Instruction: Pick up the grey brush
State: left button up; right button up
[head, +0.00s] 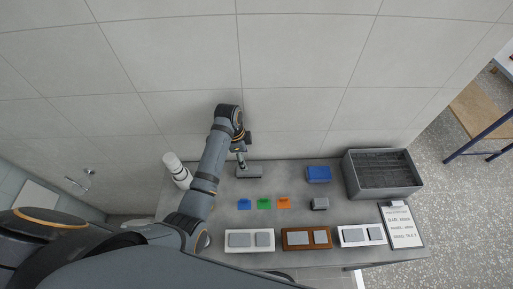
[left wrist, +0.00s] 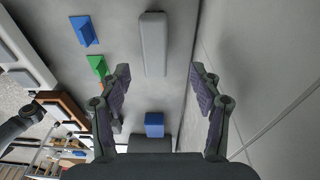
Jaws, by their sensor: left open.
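The grey brush (head: 249,171) lies on the table near the wall, seen as a long pale grey bar. It also shows in the left wrist view (left wrist: 153,45), upper middle, lengthwise between the finger lines and beyond the tips. My left gripper (head: 242,150) is above the table close to the brush's left end in the head view. Its fingers are spread and empty in the left wrist view (left wrist: 160,76). Whether the fingers are level with the brush is hard to tell. My right gripper is not in view.
Blue (head: 245,204), green (head: 264,203) and orange (head: 284,202) pieces lie in front of the brush. A blue block (head: 318,173) and a dark grey crate (head: 351,179) stand to the right. A white cylinder (head: 178,171) stands left. The tiled wall (head: 290,70) is close behind.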

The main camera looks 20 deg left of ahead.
aim_at(249, 171)
pick_arm(q)
jog(key=shift+w+r, duration=0.1)
jog(key=shift+s, duration=0.95)
jog(key=f, duration=0.2)
jog(key=shift+s+d+f+p, duration=0.15)
jog(key=shift+d+f+p, duration=0.15)
jog(key=shift+f+p, duration=0.1)
jog(key=shift+w+d+f, duration=0.1)
jog(key=shift+w+f, duration=0.4)
jog(key=shift+f, duration=0.35)
jog(key=shift+w+d+f+p, duration=0.1)
jog(key=shift+f+p, duration=0.2)
jog(key=shift+f, duration=0.1)
jog(key=shift+d+f+p, duration=0.15)
jog(key=shift+f, duration=0.45)
jog(key=shift+d+f+p, duration=0.15)
jog(key=shift+f, duration=0.45)
jog(key=shift+w+d+f, duration=0.1)
jog(key=shift+d+f, duration=0.05)
jog(key=shift+f, duration=0.7)
jog(key=c, duration=1.3)
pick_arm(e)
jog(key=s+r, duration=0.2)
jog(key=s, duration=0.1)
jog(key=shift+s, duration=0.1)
